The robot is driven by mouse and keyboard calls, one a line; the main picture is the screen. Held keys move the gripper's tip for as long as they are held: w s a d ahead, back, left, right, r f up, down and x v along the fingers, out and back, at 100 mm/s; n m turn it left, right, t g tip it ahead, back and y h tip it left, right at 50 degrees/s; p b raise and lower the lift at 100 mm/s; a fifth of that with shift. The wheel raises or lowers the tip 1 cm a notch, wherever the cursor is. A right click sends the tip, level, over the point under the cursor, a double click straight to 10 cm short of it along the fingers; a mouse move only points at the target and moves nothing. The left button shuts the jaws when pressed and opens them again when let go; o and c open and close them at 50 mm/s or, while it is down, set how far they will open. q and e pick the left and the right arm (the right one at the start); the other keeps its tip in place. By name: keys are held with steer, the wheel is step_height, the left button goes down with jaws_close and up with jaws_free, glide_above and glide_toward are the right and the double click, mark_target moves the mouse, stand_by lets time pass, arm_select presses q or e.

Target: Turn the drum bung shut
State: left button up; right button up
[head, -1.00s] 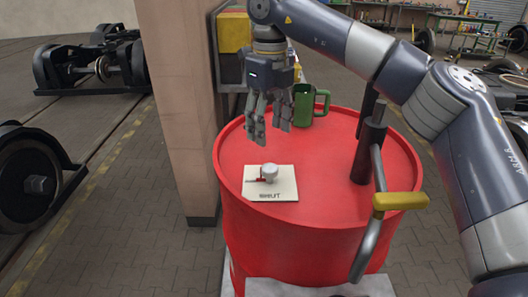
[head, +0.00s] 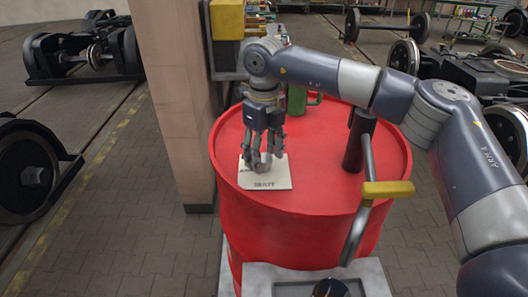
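The red drum (head: 300,225) stands upright in front of me in the head view. On its lid lies a pale square plate (head: 282,183) with dark lettering along its front edge. The light grey bung (head: 260,163) sits on this plate, mostly hidden by my fingers. My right gripper (head: 262,158) points down over the bung with its fingers around it. I cannot tell whether the fingers press on the bung. The red mark seen earlier beside the bung is hidden. My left gripper is not in view.
A pump with a crank and yellow handle (head: 388,189) stands on the lid's right side. A green mug (head: 297,100) is behind my gripper, partly hidden by my arm. A pillar (head: 172,110) rises close to the drum's left. Wheelsets stand on the floor beyond.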

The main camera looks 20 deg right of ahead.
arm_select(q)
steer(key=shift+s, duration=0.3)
arm_select(e)
steer(key=c, duration=1)
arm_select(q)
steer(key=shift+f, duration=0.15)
arm_select(e)
steer(key=shift+o, duration=0.2)
steer(key=n+b, duration=0.1)
steer(key=n, duration=0.3)
steer(key=n+b, duration=0.1)
steer(key=n, duration=0.8)
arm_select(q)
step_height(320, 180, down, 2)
arm_select(e)
steer(key=n, duration=0.4)
steer(key=shift+r+n, duration=0.1)
steer(key=shift+n, duration=0.3)
steer(key=o, duration=1.1)
